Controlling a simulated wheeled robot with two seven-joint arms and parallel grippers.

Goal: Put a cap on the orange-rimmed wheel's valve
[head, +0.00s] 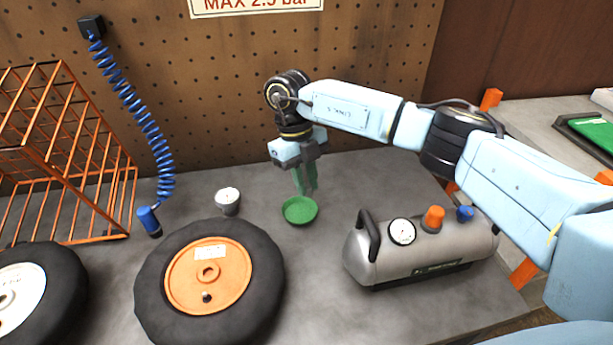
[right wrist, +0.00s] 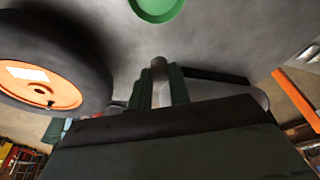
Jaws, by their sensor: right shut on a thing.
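The orange-rimmed wheel (head: 208,276) lies flat on the bench at centre left, with its black tyre around it. Its small dark valve (head: 207,297) shows low on the rim. The wheel also shows at the left of the right wrist view (right wrist: 60,88). My right gripper (head: 308,190) points down just above and behind the green dish (head: 300,210), right of the wheel. My left gripper is not in view.
A grey air tank (head: 425,250) with a gauge stands at right. A blue coiled hose (head: 140,115) hangs at left beside an orange wire rack (head: 60,150). Another wheel (head: 40,285) lies at far left.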

